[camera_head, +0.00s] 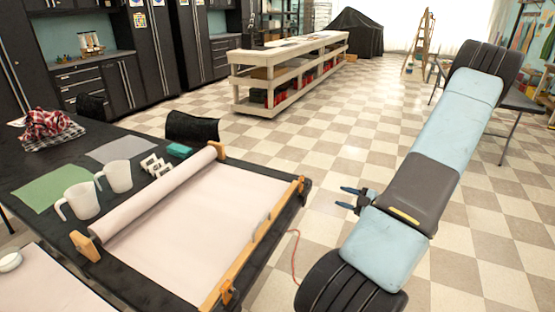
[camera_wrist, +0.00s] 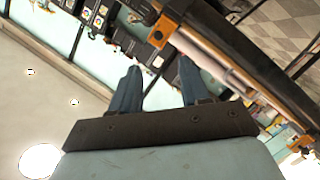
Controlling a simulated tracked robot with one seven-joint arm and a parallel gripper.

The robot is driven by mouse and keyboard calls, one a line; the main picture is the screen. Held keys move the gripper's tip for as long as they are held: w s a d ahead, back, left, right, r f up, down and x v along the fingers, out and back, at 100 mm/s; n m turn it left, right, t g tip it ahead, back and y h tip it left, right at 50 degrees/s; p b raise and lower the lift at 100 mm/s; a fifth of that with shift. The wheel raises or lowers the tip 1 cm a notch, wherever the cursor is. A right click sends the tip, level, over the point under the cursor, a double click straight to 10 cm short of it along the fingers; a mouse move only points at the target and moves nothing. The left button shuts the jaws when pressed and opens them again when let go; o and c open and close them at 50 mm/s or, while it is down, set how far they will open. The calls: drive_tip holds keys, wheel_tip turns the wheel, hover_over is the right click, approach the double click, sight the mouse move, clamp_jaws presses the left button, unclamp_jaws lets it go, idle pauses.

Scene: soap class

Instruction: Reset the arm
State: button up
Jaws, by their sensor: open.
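My gripper (camera_head: 349,199) is at the left side of my folded blue and grey arm in the head view, to the right of the black table (camera_head: 140,285) and apart from it. Its two dark blue fingers point left and stand apart. In the wrist view my gripper (camera_wrist: 161,68) also shows its two fingers spread, with nothing held between them. My arm covers part of the floor on the right.
The table holds a paper roll (camera_head: 155,203) in a wooden frame, two white mugs (camera_head: 78,200), a teal block (camera_head: 179,150), a green sheet (camera_head: 48,187) and a plaid cloth (camera_head: 47,125). A white bench (camera_head: 290,54) stands behind. Checkered floor between is clear.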

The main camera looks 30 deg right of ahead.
drive_tip(key=shift+w, duration=0.1)
drive_tip(key=w+r+m+g+h, duration=0.2)
drive_tip(key=w+r+g+h, duration=0.25)
drive_tip(key=w+r, duration=0.45)
drive_tip(key=a+r+m+g+h, duration=0.2)
drive_tip(key=a+r+m+h, duration=0.4)
drive_tip(key=r, duration=0.8)
drive_tip(key=s+a+r+m, duration=0.3)
drive_tip(key=s+a+r, duration=0.55)
drive_tip(key=a, duration=0.35)
drive_tip(key=s+a+r+m+g+y, duration=0.1)
drive_tip(key=s+a+r+y, duration=0.1)
drive_tip(key=s+a, duration=0.5)
drive_tip(key=s+a+r+m+g+y, duration=0.1)
drive_tip(key=s+a+y, duration=0.1)
drive_tip(key=s+a, duration=0.5)
drive_tip(key=shift+s+r+m+g, duration=0.3)
drive_tip(key=shift+s+r+g, duration=0.05)
drive_tip(key=shift+s, duration=0.05)
